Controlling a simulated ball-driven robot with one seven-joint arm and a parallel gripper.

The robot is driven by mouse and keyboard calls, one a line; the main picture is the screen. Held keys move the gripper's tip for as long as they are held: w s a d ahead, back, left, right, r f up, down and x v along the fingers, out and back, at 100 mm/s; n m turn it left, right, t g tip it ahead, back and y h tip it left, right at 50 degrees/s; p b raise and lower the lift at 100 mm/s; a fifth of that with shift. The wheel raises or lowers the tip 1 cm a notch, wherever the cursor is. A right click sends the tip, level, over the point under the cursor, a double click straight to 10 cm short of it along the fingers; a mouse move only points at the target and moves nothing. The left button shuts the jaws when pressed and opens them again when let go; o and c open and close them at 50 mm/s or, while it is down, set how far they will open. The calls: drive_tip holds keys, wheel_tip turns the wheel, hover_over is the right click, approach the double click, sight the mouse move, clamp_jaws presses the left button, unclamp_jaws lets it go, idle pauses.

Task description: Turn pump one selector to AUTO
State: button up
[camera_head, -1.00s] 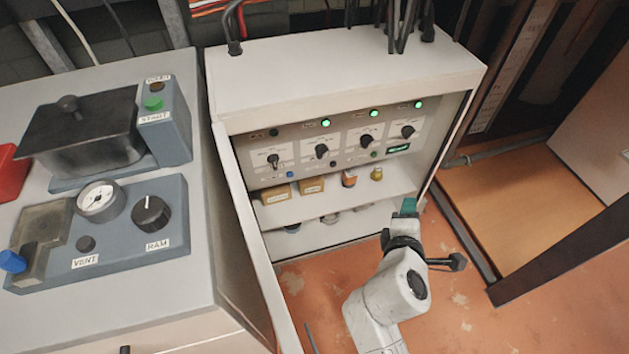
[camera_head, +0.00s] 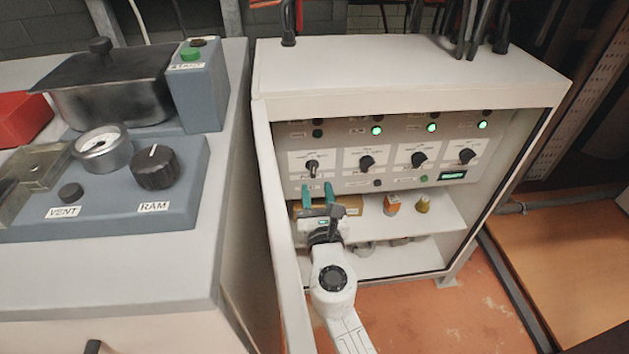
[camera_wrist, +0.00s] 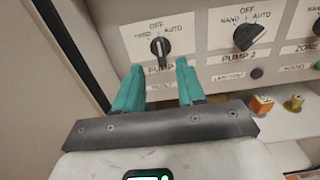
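The pump one selector (camera_head: 312,167) is a small black knob on a white label plate at the left end of the cabinet's panel. In the wrist view the selector (camera_wrist: 160,47) stands about upright below OFF, with HAND to its left and AUTO to its right. My gripper (camera_head: 318,189) is open, its two teal fingers pointing at the panel just below the knob. In the wrist view the gripper (camera_wrist: 159,69) has its fingers to either side of the PUMP label, with nothing between them. I cannot see any contact with the knob.
The pump 2 selector (camera_wrist: 250,36) is close on the right, with more knobs beyond. The open cabinet door (camera_head: 273,215) stands close on the left. A shelf (camera_head: 440,212) with small boxes lies below the panel. A grey bench (camera_head: 120,265) is further left.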

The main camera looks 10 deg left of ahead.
sight(313, 173)
drive_tip(key=shift+b+x, duration=0.85)
drive_tip(key=shift+x, duration=1.8)
clamp_jaws()
